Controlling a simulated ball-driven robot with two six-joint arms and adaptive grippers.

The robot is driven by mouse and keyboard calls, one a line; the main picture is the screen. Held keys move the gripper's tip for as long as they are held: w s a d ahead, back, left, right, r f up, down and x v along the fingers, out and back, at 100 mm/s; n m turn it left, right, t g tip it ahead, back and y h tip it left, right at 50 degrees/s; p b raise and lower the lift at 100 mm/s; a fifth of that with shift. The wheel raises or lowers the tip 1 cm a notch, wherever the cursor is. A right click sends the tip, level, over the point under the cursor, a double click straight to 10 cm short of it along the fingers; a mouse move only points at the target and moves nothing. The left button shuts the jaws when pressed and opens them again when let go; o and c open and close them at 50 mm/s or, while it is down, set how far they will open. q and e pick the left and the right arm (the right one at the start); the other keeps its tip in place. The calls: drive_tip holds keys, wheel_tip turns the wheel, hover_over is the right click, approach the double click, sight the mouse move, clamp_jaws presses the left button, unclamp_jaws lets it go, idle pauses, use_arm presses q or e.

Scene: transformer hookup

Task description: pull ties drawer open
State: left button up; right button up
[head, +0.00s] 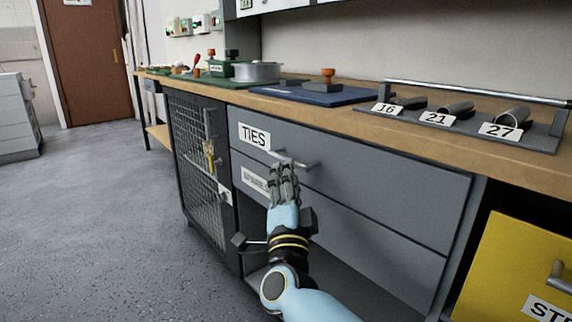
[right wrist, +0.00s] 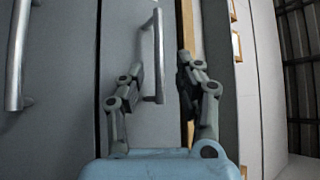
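The grey ties drawer (head: 380,185) is the upper drawer under the worktop, with a white TIES label (head: 254,136) at its left. It looks shut, its front flush with the cabinet. Its bar handle (head: 305,163) is partly hidden behind my right gripper (head: 284,170). In the right wrist view the handle (right wrist: 157,50) shows between the two spread fingers of the right gripper (right wrist: 159,66), nearer the left one. The gripper is open and empty; I cannot tell whether a finger touches the handle. My left gripper is not in view.
A lower drawer sits below; another bar handle (right wrist: 16,55) shows left in the wrist view. A mesh cabinet door (head: 195,150) with a yellow tag stands left. A yellow drawer (head: 520,270) is at right. The worktop (head: 350,115) juts above. Open floor lies left.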

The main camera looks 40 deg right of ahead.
drive_tip(key=x, duration=0.5)
drive_tip(key=shift+w+d, duration=0.1)
clamp_jaws()
drive_tip(key=shift+f, duration=0.1)
